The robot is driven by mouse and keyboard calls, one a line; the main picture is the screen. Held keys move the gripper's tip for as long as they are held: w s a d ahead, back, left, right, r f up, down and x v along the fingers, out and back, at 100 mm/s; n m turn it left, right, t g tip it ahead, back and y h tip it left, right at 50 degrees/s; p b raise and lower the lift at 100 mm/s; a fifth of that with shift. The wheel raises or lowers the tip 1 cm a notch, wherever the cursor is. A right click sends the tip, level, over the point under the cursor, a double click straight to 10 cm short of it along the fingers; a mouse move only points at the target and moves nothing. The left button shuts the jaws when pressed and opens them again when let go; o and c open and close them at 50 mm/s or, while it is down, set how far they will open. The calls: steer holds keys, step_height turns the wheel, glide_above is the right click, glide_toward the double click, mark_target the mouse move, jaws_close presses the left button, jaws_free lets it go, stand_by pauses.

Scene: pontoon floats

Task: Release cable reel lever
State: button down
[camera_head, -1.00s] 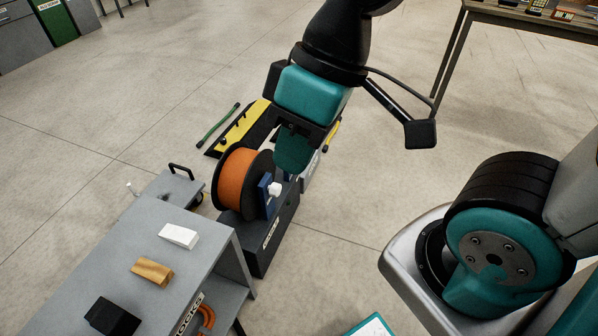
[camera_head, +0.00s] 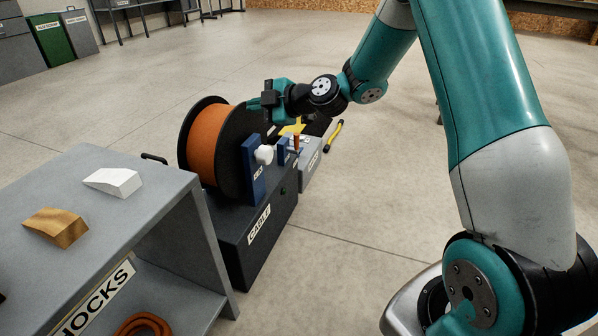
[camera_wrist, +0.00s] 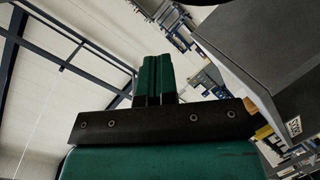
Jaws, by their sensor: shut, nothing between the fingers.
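The cable reel (camera_head: 208,143) has an orange drum between black flanges. It stands on a dark box (camera_head: 262,222) labelled CABLE. A blue bracket (camera_head: 252,172) with a white knob (camera_head: 264,154) is at the reel's right side. Behind it, a small upright orange-brown handle (camera_head: 296,142) stands by another blue piece (camera_head: 283,152); I cannot tell which part is the release lever. My gripper (camera_head: 268,98) is beside the upper right of the reel, above the knob and apart from it. Its green fingers are together and empty in the wrist view (camera_wrist: 156,78).
A grey bench (camera_head: 168,187) at the left holds a white wedge (camera_head: 113,182) and a wooden wedge (camera_head: 56,227). The floor to the right is open.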

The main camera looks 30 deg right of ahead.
steer(key=w+d+f+t+h+b, duration=0.2)
steer(key=d+f+t+h+b, duration=0.1)
steer(key=d+f+b, duration=0.4)
steer(key=w+d+f+t+h+b, duration=0.2)
steer(key=d+f+b, duration=0.5)
steer(key=d+f, duration=0.6)
step_height(320, 180, down, 6)
steer(key=shift+w+f+n+t+h+b, duration=0.25)
steer(key=shift+t+h, duration=0.25)
steer(key=shift+h, duration=0.6)
steer(key=w+d+b, duration=0.1)
steer(key=w+b, duration=0.5)
steer(key=w, duration=0.6)
steer(key=shift+w+d, duration=0.35)
steer(key=shift+w, duration=0.05)
steer(key=shift+r, duration=0.1)
